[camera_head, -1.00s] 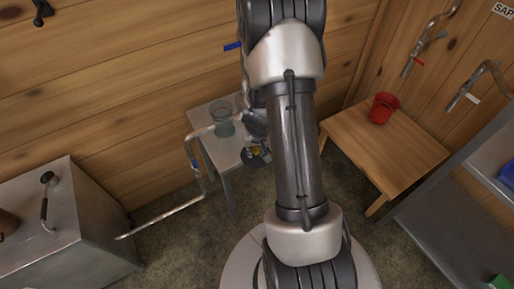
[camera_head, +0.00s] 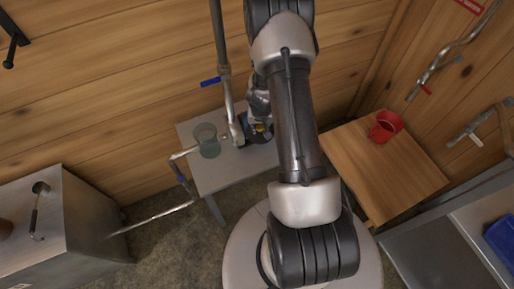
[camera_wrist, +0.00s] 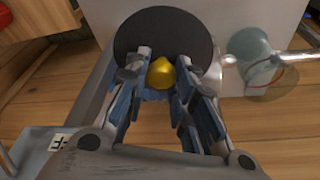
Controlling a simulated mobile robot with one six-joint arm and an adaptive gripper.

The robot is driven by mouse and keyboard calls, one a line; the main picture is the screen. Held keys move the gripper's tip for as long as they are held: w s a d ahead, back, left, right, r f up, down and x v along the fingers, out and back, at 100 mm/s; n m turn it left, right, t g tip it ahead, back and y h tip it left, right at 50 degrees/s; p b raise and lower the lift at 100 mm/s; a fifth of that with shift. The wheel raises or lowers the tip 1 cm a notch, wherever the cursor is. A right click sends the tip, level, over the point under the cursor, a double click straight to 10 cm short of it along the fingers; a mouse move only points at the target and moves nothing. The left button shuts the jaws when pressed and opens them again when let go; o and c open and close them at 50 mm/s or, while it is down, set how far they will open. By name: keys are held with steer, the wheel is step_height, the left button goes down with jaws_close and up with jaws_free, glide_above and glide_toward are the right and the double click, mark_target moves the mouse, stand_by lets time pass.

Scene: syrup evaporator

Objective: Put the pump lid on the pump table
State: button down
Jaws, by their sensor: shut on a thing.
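The pump lid is a black disc (camera_wrist: 165,30) with a yellow knob (camera_wrist: 161,73). In the wrist view my gripper (camera_wrist: 160,80) has its blue-padded fingers shut on either side of the knob. In the head view my gripper (camera_head: 259,128) and the partly hidden lid (camera_head: 254,140) are over the right part of the pump table (camera_head: 222,174), a small light grey table against the wall. I cannot tell whether the disc touches the tabletop. A clear glass vessel (camera_head: 207,141) stands on the table left of the lid; it also shows in the wrist view (camera_wrist: 262,62).
A metal pipe with a blue handle (camera_head: 210,82) rises between vessel and lid. Another pipe (camera_head: 150,219) runs low to the metal tank (camera_head: 85,225) at left. A wooden table (camera_head: 385,175) with a red cup (camera_head: 386,126) stands to the right. The tabletop's front is clear.

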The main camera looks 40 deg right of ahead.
steer(key=f+b, duration=1.2)
steer(key=f, duration=0.1)
steer(key=f+b, duration=0.6)
steer(key=shift+s+a+f+b, duration=0.1)
steer(key=shift+a+f+b, duration=0.15)
steer(key=shift+f+b, duration=0.15)
steer(key=shift+f, duration=0.2)
steer(key=c, duration=1.4)
jaws_free()
steer(key=shift+o, duration=0.2)
